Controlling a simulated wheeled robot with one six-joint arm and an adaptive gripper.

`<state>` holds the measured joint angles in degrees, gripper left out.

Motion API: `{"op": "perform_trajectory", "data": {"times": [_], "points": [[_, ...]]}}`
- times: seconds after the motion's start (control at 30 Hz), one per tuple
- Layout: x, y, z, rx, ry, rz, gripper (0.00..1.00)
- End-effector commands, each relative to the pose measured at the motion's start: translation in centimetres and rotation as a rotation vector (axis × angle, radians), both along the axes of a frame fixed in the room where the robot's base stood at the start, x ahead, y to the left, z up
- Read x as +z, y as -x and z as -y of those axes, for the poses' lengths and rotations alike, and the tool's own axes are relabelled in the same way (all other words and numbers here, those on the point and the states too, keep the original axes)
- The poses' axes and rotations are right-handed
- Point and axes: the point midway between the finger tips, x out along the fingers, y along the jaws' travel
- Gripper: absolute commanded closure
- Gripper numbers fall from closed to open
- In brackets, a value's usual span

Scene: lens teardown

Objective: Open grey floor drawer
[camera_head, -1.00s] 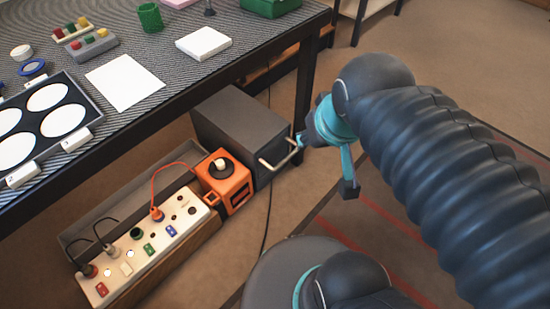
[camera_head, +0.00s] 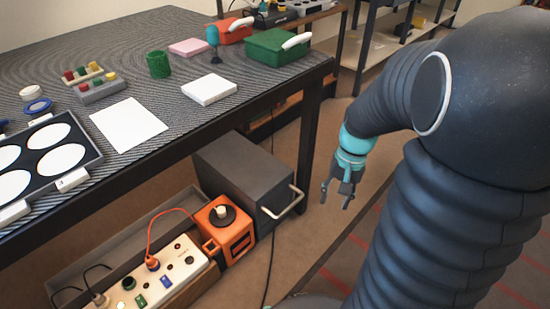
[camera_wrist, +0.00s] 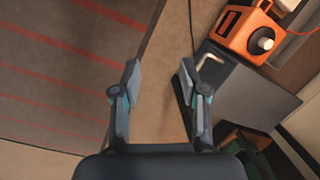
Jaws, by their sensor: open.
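The grey floor drawer (camera_head: 240,172) is a dark grey box on the floor under the table's front edge. Its pale bar handle (camera_head: 289,203) sticks out from the front face at the right. The drawer looks shut. My gripper (camera_head: 336,200) is in the air to the right of the handle, apart from it, open and empty, fingers pointing down. In the wrist view, the two fingers (camera_wrist: 158,85) are spread with bare floor between them. The drawer (camera_wrist: 250,95) lies to their right there, and its handle (camera_wrist: 212,58) shows just beyond the right fingertip.
The table leg (camera_head: 308,145) rises behind the handle. A black cable (camera_head: 269,260) runs along the floor. Floor at the right is free.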

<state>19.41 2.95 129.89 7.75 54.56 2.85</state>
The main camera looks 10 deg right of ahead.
Motion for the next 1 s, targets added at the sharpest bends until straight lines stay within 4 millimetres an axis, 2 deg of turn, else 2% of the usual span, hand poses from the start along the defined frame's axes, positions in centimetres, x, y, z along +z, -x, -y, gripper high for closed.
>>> {"op": "perform_trajectory", "data": {"times": [0.03,0.27,0.5,0.77,1.0], "points": [[-1.5,-0.6,0.6,-0.046,-0.025,-0.036,0.57],[-7.1,-2.9,2.5,-0.288,-0.136,-0.189,0.57],[-13.6,-5.0,4.3,-0.585,-0.250,-0.371,0.57],[-21.1,-6.9,5.8,-0.947,-0.371,-0.606,0.57],[-28.0,-8.7,6.7,-1.313,-0.477,-0.882,0.57]]}}
